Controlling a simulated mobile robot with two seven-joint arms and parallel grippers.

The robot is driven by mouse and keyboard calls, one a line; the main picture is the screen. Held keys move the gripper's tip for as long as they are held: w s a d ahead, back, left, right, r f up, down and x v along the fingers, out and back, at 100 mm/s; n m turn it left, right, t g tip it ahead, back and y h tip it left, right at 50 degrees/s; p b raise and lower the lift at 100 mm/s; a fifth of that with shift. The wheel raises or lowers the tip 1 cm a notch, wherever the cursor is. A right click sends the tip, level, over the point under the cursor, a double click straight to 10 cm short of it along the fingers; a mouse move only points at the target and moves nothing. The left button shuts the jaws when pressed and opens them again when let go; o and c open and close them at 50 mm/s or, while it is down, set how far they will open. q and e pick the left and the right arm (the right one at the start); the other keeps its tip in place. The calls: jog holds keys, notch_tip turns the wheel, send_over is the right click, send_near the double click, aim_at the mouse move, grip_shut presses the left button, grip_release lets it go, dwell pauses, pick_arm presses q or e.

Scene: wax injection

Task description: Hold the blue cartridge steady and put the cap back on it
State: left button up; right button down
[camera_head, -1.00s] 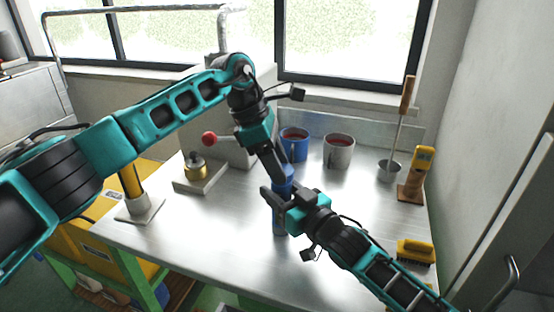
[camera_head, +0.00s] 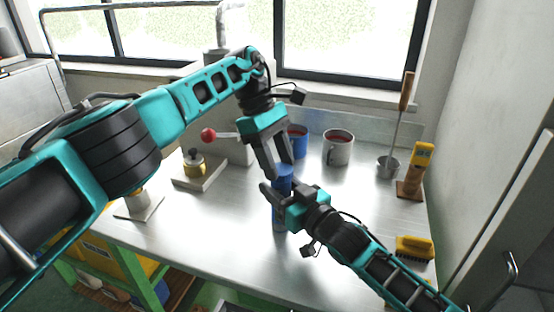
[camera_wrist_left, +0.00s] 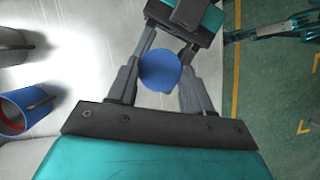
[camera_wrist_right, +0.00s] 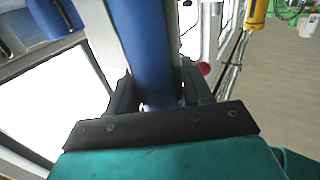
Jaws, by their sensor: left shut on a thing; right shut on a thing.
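The blue cartridge (camera_head: 279,221) stands upright at the middle of the table, partly hidden by my right gripper. My right gripper (camera_head: 279,195) is shut on its body from the side; the right wrist view shows the blue cylinder (camera_wrist_right: 142,40) between the fingers. My left gripper (camera_head: 279,173) points down just above my right one, shut on the blue cap (camera_head: 284,172) at the cartridge's top. In the left wrist view the round cap top (camera_wrist_left: 160,71) sits between the fingers. The seam between cap and cartridge is hidden, so I cannot tell how far the cap is seated.
A blue mug (camera_head: 298,143) and a grey mug (camera_head: 338,148) stand behind. A small brass pot (camera_head: 194,162) sits on a plate at the left. The front of the table is clear.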

dwell(0.3)
pick_arm(q)
jog(key=o, duration=1)
jog(key=shift+r, duration=0.1)
jog(key=shift+r, duration=2.2)
